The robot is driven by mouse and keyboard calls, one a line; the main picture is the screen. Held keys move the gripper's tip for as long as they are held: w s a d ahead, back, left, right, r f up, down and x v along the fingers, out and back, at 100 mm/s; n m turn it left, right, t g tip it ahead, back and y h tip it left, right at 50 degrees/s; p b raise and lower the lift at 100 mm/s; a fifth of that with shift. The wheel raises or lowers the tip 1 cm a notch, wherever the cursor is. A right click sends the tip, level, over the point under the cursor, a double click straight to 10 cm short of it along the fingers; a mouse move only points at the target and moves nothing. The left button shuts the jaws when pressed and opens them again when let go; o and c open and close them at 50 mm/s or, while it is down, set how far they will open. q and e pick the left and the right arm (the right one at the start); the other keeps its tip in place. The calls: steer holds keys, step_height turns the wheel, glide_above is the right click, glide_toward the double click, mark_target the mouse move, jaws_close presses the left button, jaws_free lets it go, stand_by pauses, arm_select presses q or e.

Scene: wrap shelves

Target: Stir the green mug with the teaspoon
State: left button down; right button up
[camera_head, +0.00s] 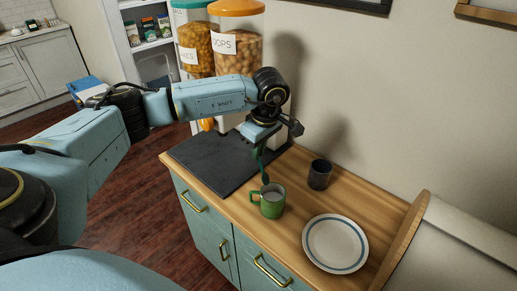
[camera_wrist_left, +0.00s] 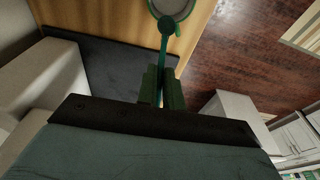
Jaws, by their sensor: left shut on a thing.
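The green mug (camera_head: 271,208) stands upright on the wooden counter, with whitish contents showing inside and its handle toward the left. My left gripper (camera_head: 259,146) points down behind and above the mug, shut on the teaspoon (camera_head: 264,172). The teaspoon hangs down, and its bowl end shows by the mug's far rim. In the left wrist view the fingers (camera_wrist_left: 162,88) grip the teaspoon's green handle (camera_wrist_left: 163,55), and its round end overlaps the edge of the mug (camera_wrist_left: 187,10). I cannot tell whether the spoon's tip is inside the mug. My right gripper is out of view.
A dark cup (camera_head: 319,175) stands right of the mug by the wall. A white plate with a blue ring (camera_head: 335,243) lies at the front right. A dark slab (camera_head: 209,163) and cereal dispensers (camera_head: 238,50) are at the left. A raised wooden edge (camera_head: 404,240) bounds the right.

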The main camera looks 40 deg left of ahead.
arm_select(q)
steer(key=shift+r+p, duration=1.7)
steer(key=shift+r, duration=0.9)
